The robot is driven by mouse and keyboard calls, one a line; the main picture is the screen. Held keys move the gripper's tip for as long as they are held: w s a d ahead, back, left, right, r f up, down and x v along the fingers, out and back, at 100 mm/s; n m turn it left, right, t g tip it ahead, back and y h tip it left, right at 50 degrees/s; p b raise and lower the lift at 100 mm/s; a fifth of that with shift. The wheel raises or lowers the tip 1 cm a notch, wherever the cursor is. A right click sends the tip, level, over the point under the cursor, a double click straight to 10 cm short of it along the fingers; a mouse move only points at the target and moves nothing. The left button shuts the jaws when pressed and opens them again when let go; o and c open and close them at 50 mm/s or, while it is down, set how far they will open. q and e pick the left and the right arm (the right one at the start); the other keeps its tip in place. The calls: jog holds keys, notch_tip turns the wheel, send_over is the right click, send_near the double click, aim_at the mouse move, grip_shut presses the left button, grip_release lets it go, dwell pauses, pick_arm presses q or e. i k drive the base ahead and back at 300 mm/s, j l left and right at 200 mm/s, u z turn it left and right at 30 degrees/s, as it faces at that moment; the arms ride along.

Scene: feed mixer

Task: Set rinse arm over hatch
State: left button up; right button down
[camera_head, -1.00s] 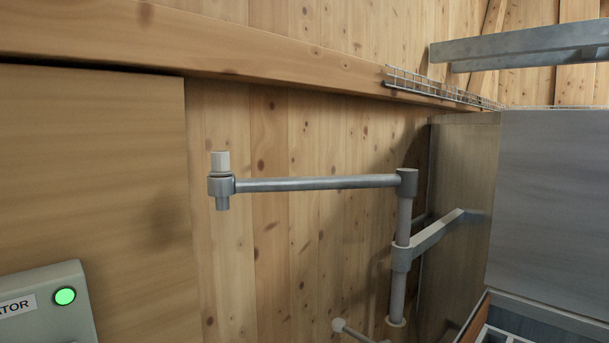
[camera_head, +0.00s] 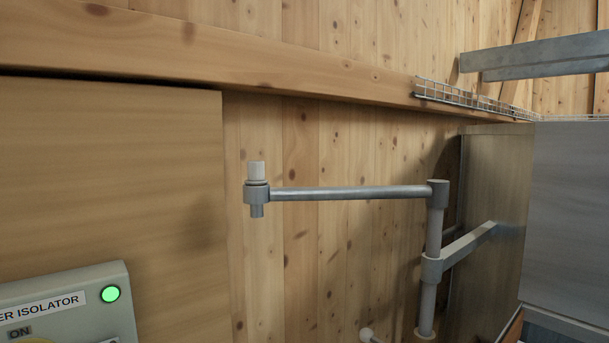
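The rinse arm (camera_head: 350,192) is a grey horizontal tube in the middle of the head view. Its left end carries a nozzle head (camera_head: 257,190) with a pale cap on top and a short spout below. Its right end joins an upright grey post (camera_head: 433,260), which a bracket (camera_head: 468,244) ties to the metal housing at the right. The arm points left, in front of the wooden wall. The hatch cannot be made out in this view. Neither of my grippers is in view.
A big metal housing (camera_head: 570,210) fills the right. A wire cable tray (camera_head: 470,99) runs along the beam above.

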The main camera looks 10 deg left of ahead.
aim_at(436, 192)
jog(key=k+u, duration=0.45)
jog(key=k+j+u, duration=0.25)
jog(key=u, duration=0.2)
jog(key=k+j+u, duration=0.3)
jog(key=u, duration=0.15)
jog(key=k+j, duration=0.05)
jog(key=k, duration=0.05)
